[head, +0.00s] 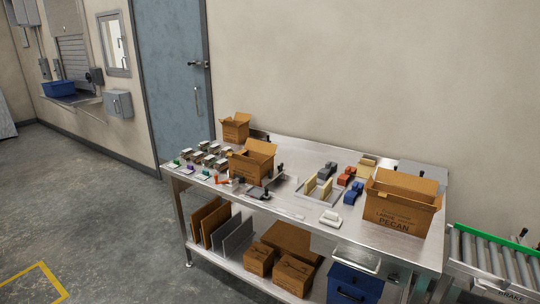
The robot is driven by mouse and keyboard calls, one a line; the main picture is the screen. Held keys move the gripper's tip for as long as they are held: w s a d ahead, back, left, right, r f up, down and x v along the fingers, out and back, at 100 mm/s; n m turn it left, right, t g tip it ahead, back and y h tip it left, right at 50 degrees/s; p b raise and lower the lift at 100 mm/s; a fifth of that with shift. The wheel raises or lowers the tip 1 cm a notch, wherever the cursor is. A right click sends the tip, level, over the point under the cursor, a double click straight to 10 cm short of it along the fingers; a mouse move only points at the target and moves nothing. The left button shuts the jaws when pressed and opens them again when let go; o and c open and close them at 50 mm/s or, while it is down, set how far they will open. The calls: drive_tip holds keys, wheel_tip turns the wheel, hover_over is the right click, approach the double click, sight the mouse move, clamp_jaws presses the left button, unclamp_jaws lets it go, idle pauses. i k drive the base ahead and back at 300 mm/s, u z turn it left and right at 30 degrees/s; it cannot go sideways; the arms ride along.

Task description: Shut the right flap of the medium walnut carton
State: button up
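A mid-sized brown carton (244,168) stands upright on the left half of the steel table (300,213). Its print is too small to read, so I cannot confirm that it says walnut. It is the middle one in size of three cartons on the table. Its top is open. Flaps stand up at its back and right side; the raised flap (261,147) at the upper right shows best. The exact angle of each flap is too small to tell. My gripper is not in this view.
A smaller open carton (236,131) stands behind it. A large carton marked pecan (401,213) stands at the table's right end. Small parts crowd the left end; a dark device lies just in front of the mid-sized carton. A roller conveyor (492,262) is at right.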

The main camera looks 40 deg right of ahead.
sight(252, 174)
drive_tip(key=i, duration=1.3)
drive_tip(key=z, duration=0.35)
